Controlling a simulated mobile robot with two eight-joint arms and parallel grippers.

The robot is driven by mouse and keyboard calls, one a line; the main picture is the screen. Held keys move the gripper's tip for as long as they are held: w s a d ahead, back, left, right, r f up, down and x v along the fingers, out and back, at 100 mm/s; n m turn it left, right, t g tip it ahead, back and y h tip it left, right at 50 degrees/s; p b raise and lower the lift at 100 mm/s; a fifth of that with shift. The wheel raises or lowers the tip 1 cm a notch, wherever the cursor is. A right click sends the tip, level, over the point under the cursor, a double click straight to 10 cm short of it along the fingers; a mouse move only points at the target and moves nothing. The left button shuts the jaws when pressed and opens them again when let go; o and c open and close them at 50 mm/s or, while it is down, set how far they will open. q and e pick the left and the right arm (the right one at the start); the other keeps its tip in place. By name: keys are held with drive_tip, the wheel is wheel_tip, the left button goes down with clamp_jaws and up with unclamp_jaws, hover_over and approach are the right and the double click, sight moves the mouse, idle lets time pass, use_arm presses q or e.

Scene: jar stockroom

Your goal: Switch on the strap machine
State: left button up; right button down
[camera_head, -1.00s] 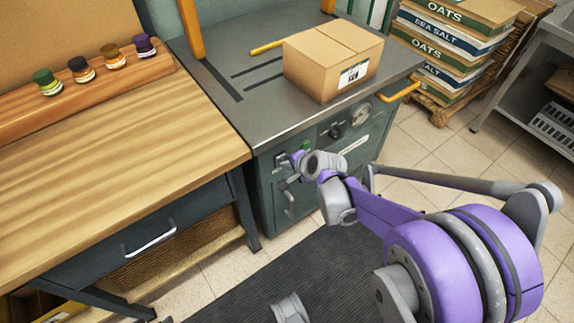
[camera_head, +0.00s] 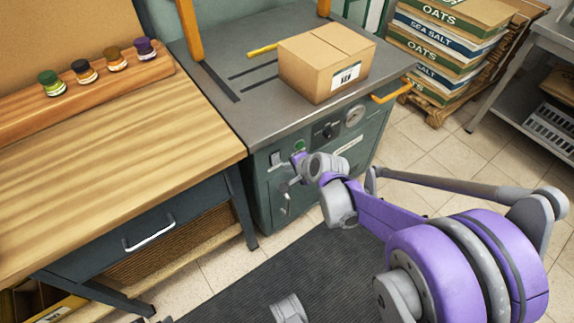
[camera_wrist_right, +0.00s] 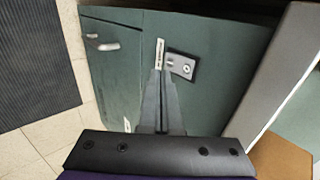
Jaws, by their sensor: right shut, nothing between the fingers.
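The strap machine (camera_head: 262,118) is a dark green cabinet with a grey metal top.
A cardboard box (camera_head: 326,62) sits on the machine's top, with an orange handle (camera_head: 392,91) at its right edge. A wooden workbench (camera_head: 110,150) with small jars stands close on the left. Stacked sacks (camera_head: 440,45) stand at the back right. The floor mat in front is clear.

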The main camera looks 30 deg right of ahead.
use_arm(q)
drive_tip(key=p+v, duration=0.2)
drive_tip(key=v, duration=0.1)
drive_tip(key=p+v, duration=0.1)
drive_tip(key=shift+w+r, duration=0.3)
use_arm(e)
drive_tip(key=v, duration=1)
drive_tip(key=shift+s, duration=0.35)
drive_tip(key=shift+r, duration=0.1)
